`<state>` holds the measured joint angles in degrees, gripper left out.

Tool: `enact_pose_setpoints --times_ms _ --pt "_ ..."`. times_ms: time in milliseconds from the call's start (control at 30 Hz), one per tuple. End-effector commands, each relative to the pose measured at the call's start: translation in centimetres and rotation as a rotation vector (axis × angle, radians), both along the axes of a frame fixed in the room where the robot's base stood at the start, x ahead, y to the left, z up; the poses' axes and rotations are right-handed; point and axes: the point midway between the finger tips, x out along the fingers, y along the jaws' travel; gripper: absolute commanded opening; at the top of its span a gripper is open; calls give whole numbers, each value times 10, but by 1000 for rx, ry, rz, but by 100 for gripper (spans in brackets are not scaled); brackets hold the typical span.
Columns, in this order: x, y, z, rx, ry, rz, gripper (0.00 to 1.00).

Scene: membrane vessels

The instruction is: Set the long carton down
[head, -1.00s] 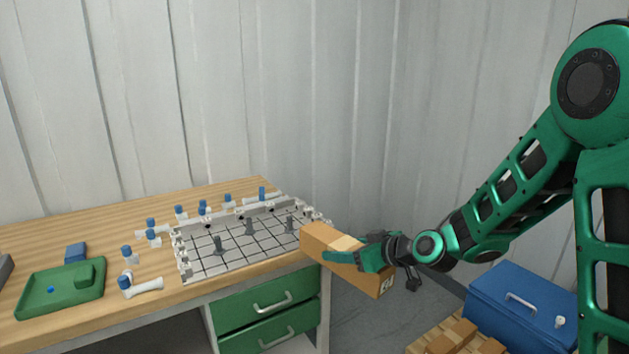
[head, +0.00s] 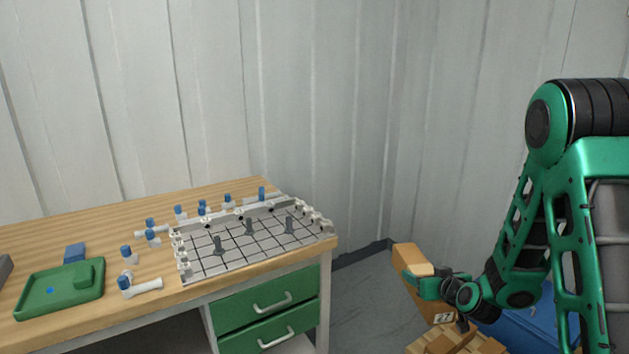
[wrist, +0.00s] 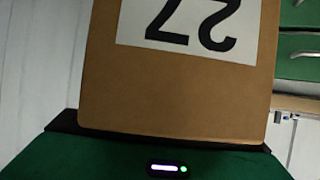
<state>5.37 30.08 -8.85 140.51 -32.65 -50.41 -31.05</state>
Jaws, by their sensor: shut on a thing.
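The long carton (head: 408,258) is a brown box with a paler strip of tape and a white label. My gripper (head: 428,287) is shut on it and holds it tilted, to the right of the workbench and in front of the pallet in the head view. In the wrist view the carton (wrist: 190,90) fills the middle, with its label "27" upside down.
A wooden pallet (head: 418,347) with smaller cartons (head: 452,340) is at the bottom right. A blue box (head: 530,335) stands beside it, partly behind my arm. The workbench (head: 120,225) with a gridded tray (head: 262,246) and green drawers (head: 268,292) is at left. Grey floor (head: 365,305) lies between.

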Motion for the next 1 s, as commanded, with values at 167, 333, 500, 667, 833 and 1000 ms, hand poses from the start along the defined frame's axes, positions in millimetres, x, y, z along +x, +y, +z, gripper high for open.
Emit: enact_pose_setpoints --times_ms 167,333,500,667,833,1000 --pt "7 4 -40 -4 -1 -79 20" --pt "11 8 -56 -2 -1 -111 20" --pt "8 10 -60 0 -3 -123 20" --pt "-19 10 -47 3 -4 -128 20" --pt "-40 10 -37 1 -3 -126 20" --pt "-42 10 -37 1 -3 -126 20"
